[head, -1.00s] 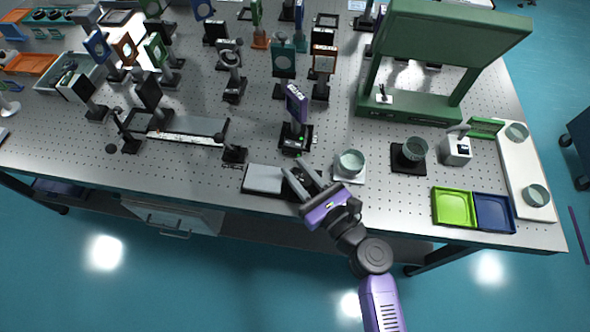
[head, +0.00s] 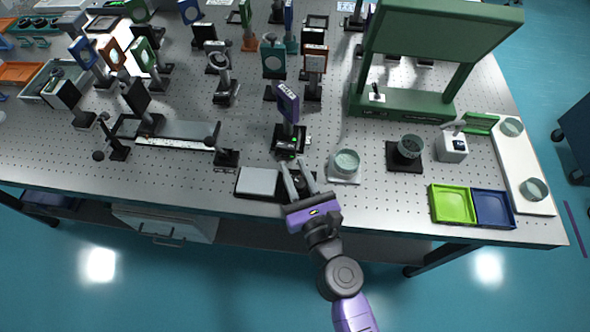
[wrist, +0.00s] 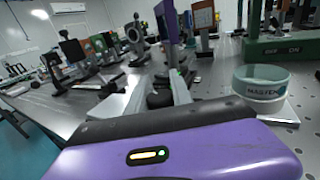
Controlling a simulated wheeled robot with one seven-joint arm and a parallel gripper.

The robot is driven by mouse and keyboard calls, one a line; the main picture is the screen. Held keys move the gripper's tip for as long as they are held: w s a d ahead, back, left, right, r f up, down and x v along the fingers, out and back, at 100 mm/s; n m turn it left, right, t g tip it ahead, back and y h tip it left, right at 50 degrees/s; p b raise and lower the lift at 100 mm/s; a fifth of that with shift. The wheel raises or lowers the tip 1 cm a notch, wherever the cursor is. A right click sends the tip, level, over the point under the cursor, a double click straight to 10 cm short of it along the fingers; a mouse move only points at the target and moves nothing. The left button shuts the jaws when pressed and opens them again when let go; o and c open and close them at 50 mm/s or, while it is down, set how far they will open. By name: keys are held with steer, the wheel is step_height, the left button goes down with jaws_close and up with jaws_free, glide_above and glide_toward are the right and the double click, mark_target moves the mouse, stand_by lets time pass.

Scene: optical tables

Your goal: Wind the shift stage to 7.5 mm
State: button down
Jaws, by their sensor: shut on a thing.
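What looks like the shift stage (head: 290,139) is a black base with a small green light, bearing an upright purple plate (head: 287,101). The purple plate also shows in the wrist view (wrist: 167,22). My gripper (head: 298,168) reaches in from the table's front edge, just in front of this base. In the wrist view its two fingers stand on either side of a dark round knob (wrist: 159,99) at the front of the stage, and they are shut on it. The fingers partly hide the knob and the lower base. No scale reading is legible.
A grey pad (head: 257,181) lies close left of my gripper. A glass dish (head: 346,161) on a pale base stands close right; in the wrist view its lettered side (wrist: 262,86) is near the right finger. Green (head: 453,205) and blue (head: 493,209) trays lie farther right.

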mark_target(303, 189)
steer(key=c, duration=1.1)
jaws_free()
steer(key=shift+b+v, duration=0.7)
steer(key=shift+v, duration=3.25)
